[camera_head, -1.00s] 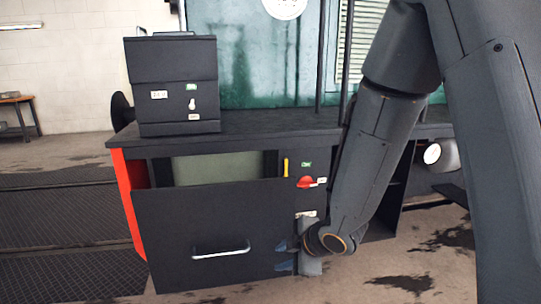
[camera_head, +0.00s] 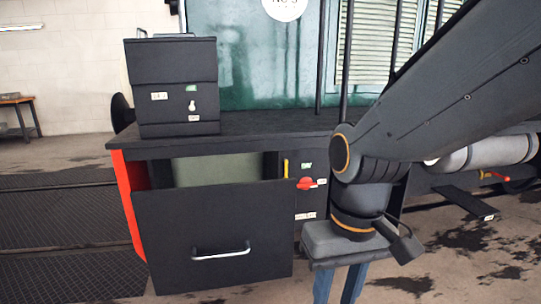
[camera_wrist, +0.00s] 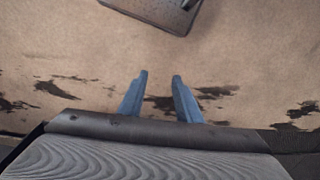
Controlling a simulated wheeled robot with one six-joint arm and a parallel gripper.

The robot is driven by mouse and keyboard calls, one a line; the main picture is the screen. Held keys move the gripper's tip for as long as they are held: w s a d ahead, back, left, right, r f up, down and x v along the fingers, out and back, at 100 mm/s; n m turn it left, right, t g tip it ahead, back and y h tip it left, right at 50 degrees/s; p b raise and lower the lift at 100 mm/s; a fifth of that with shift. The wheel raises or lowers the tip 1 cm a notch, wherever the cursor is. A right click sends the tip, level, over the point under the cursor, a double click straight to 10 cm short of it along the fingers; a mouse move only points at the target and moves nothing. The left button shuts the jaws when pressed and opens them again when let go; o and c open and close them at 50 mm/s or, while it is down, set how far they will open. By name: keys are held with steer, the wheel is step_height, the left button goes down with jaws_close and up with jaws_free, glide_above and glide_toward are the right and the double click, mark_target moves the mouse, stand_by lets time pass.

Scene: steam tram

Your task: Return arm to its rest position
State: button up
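My gripper (camera_head: 340,284) points down in front of the black cabinet, to the right of its large front panel. In the wrist view my gripper (camera_wrist: 158,80) shows two blue fingers standing apart, with only the floor visible between them. It holds nothing. My arm comes in from the upper right in the head view and bends down at the wrist. The fingertips run off the bottom edge of the head view.
A black front panel with a silver handle (camera_head: 221,252) stands tilted outward from the cabinet. A dark box (camera_head: 172,85) sits on the cabinet top (camera_head: 260,124). A red knob (camera_head: 306,183) and a grey cylinder (camera_head: 488,153) are nearby. Stained floor (camera_head: 450,270) is free at right.

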steer(key=d+r+m+p, duration=0.2)
steer(key=d+r+p, duration=0.7)
steer(key=p, duration=0.7)
steer(key=shift+m+h, duration=0.3)
steer(key=shift+w, duration=0.1)
stand_by(0.4)
